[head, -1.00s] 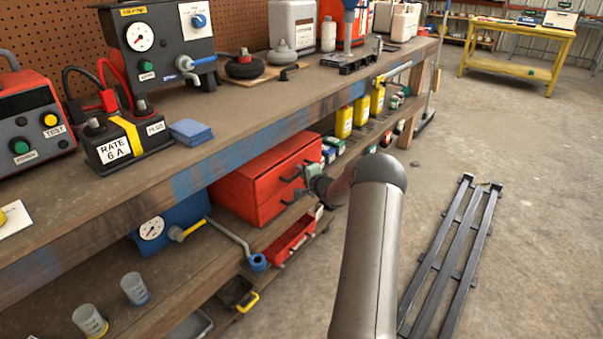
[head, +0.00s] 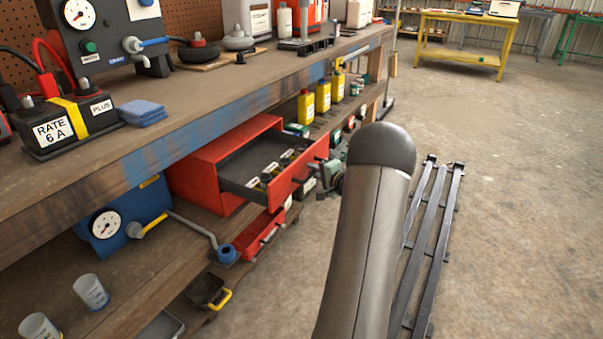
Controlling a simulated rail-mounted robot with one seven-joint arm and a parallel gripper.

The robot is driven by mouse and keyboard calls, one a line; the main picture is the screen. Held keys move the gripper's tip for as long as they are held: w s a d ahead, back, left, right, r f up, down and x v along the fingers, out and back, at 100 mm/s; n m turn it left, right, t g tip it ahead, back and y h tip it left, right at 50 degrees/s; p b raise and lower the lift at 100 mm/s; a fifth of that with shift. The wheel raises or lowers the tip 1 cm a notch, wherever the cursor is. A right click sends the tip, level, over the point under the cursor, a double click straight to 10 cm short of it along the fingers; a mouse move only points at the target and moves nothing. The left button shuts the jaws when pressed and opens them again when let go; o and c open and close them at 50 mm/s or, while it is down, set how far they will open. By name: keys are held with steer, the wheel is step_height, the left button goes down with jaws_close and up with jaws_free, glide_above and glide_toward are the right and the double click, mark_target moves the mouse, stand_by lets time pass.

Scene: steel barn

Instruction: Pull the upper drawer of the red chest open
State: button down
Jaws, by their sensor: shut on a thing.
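The red chest (head: 197,172) stands on the shelf under the workbench. Its upper drawer (head: 300,178) stands well out from the chest, its grey inside showing with several small labelled items in it. My gripper (head: 322,172) is at the front of this drawer, shut on its dark handle; the fingertips are small and partly hidden at this angle. My arm comes in from the lower right.
Yellow bottles (head: 306,105) stand on the shelf beyond the chest. The bench top (head: 200,98) overhangs the chest. A dark metal rack (head: 425,250) lies on the floor to the right; the floor around it is clear.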

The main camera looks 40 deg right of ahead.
steer(key=shift+s+d, duration=0.25)
steer(key=shift+s, duration=0.8)
steer(key=c, duration=1.7)
jaws_free()
steer(key=shift+c, duration=0.2)
steer(key=p+v, duration=0.2)
steer(key=v, duration=1.5)
steer(key=shift+s+p, duration=0.2)
steer(key=shift+p, duration=0.1)
steer(key=shift+w+r, duration=0.1)
